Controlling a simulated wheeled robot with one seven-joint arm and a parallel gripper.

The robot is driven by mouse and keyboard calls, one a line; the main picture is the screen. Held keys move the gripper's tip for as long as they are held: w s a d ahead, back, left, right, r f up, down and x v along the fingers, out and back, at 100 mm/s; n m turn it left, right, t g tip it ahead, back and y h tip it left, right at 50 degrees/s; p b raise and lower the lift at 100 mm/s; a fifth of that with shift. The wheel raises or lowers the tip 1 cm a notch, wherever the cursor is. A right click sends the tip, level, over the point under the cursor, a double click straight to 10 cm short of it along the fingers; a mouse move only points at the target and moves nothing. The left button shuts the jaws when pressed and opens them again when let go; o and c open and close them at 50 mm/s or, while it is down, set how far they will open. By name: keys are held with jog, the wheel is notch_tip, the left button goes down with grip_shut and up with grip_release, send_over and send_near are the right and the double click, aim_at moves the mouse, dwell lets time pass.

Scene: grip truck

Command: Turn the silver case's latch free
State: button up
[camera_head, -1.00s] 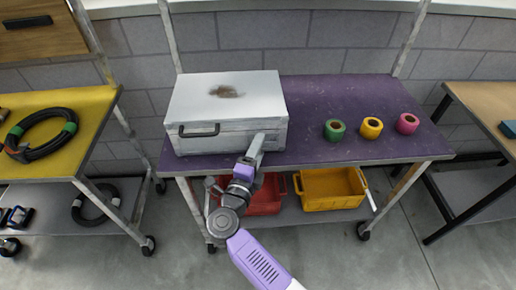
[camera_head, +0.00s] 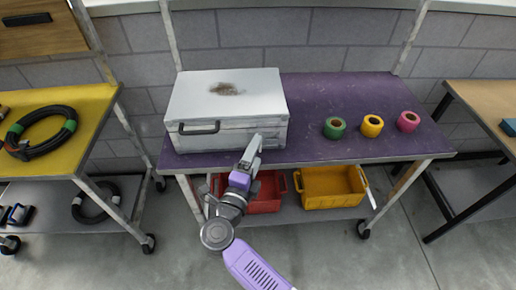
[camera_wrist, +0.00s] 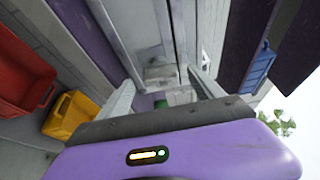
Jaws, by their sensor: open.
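The silver case (camera_head: 227,98) sits closed on the left part of the purple table, with a dark handle (camera_head: 199,128) on its front. My gripper (camera_head: 257,138) is at the right part of the case's front. In the wrist view my gripper (camera_wrist: 165,90) is open, its two pale fingers apart. The case's front (camera_wrist: 145,25) runs up from between them. Small grey parts show between the fingers, but I cannot clearly make out the latch or how it is turned. In the head view my gripper covers that spot. I cannot tell whether the fingers touch anything.
Green (camera_head: 334,128), yellow (camera_head: 372,126) and pink (camera_head: 408,121) tape rolls stand on the purple table (camera_head: 320,95), right of the case. Red (camera_head: 266,195) and yellow (camera_head: 331,187) bins are on the shelf below. Table space between case and rolls is clear.

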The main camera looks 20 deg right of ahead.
jog(key=v, duration=0.4)
jog(key=shift+s+a, duration=0.2)
jog(key=shift+s, duration=0.05)
jog(key=w+a+r+n+t+y, duration=0.1)
jog(key=a+r+n+t, duration=0.1)
jog(key=a+r+t, duration=0.35)
jog(key=s+d+r+n+t+y, duration=0.2)
jog(key=s+r+n+t+y, duration=0.2)
jog(key=s+r+n+y, duration=0.4)
jog(key=s+d+f+n+g+y, duration=0.1)
jog(key=s+n, duration=0.4)
jog(key=s, duration=0.5)
jog(key=s+d+f+n+g, duration=0.4)
jog(key=s+d+n, duration=0.1)
jog(key=s, duration=0.5)
jog(key=s+d+f+n+g+y, duration=0.1)
jog(key=s+d+f+n+g, duration=0.2)
jog(key=s+n, duration=0.3)
jog(key=s, duration=0.4)
jog(key=shift+s+f+y, duration=0.25)
jog(key=shift+y, duration=0.05)
